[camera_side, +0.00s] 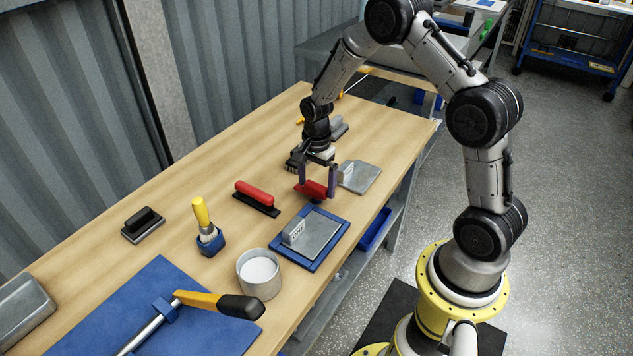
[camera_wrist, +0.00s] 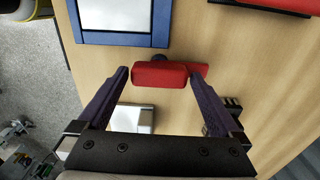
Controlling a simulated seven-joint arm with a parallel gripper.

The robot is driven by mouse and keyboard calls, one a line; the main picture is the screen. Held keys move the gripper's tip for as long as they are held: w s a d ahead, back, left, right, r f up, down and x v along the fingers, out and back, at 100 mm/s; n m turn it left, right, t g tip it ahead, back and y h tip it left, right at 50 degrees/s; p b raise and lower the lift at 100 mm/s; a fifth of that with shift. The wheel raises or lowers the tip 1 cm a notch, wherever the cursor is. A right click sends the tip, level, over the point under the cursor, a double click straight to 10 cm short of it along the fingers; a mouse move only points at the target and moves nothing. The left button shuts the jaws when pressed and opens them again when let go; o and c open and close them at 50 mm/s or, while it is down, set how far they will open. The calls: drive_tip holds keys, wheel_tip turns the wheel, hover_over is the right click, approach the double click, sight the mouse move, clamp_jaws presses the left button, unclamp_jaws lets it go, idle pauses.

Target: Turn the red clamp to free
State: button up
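The red clamp (camera_side: 313,190) is near the bench's right edge, just past a blue-framed plate. In the wrist view its red handle (camera_wrist: 160,74) lies crosswise between my fingertips, with a small dark blue round part behind it. My gripper (camera_side: 318,184) points down over the clamp, its two dark purple fingers wide apart. In the wrist view my gripper (camera_wrist: 158,75) has its left fingertip just beside the handle's left end, with a thin gap. The right fingertip overlaps the handle's right part; whether it touches cannot be told.
The blue-framed plate (camera_side: 341,231) with a tag lies nearer the camera. A grey plate (camera_side: 369,178) lies right of my gripper. A red-handled brush (camera_side: 255,193) lies to the left. A white-filled cup (camera_side: 244,281) and yellow-handled brush (camera_side: 201,212) stand nearer.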

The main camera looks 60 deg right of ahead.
wheel_tip(320, 180, up, 14)
idle(0.6)
wheel_tip(320, 180, up, 7)
drive_tip(key=t, duration=0.2)
hover_over(316, 185)
drive_tip(key=a, duration=0.3)
drive_tip(key=s+a+r+n+t, duration=0.2)
drive_tip(key=s+a+r+n, duration=0.2)
drive_tip(key=s+r, duration=0.4)
drive_tip(key=s+a+f+n, duration=0.1)
drive_tip(key=s+a+n, duration=0.1)
drive_tip(key=s+n, duration=0.5)
drive_tip(key=s+a+f+n+t, duration=0.1)
drive_tip(key=s+a+n, duration=0.1)
drive_tip(key=s+n, duration=0.5)
drive_tip(key=shift+s+f+t, duration=0.3)
drive_tip(key=shift+s+f, duration=0.1)
drive_tip(key=shift+s, duration=0.5)
